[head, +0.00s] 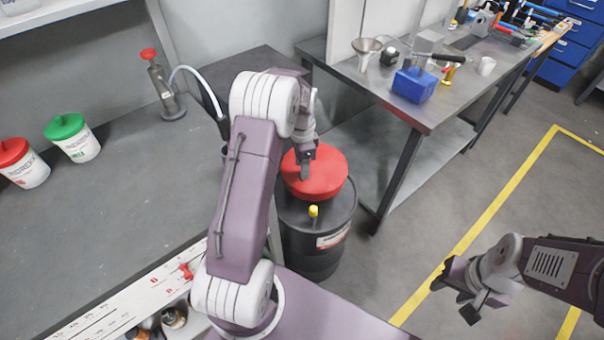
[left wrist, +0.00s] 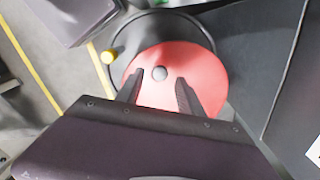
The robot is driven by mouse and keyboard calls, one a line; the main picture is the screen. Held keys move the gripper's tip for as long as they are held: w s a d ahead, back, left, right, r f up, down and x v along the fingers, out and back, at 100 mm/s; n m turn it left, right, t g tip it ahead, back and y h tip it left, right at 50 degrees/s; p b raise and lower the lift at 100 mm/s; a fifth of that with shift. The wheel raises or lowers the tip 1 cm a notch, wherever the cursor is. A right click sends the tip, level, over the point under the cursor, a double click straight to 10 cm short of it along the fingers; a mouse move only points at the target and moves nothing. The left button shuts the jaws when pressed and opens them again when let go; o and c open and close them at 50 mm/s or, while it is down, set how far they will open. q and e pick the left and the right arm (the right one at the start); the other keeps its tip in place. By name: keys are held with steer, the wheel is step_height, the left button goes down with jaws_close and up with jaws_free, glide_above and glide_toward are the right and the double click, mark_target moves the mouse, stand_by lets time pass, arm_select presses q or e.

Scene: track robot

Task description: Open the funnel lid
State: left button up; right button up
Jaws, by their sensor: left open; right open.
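The funnel lid (head: 329,172) is a round red cover on top of a black drum (head: 312,240). In the left wrist view the lid (left wrist: 205,68) fills the middle, with a small grey knob (left wrist: 159,73) on it. My left gripper (head: 304,172) is over the lid and hides part of it. In the left wrist view its two fingers (left wrist: 159,88) are open, one on each side of the knob. I cannot tell whether they touch the lid. My right gripper (head: 455,297) is open and empty at the lower right, above the floor.
A yellow cap (head: 313,211) sits on the drum's near rim. A workbench (head: 410,110) with a blue box (head: 413,85) and a metal funnel (head: 367,47) stands behind right. A grey counter (head: 110,215) with red- and green-lidded tubs is at left.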

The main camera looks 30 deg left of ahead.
arm_select(q)
steer(key=shift+f, duration=1.5)
jaws_close()
steer(key=shift+r, duration=0.1)
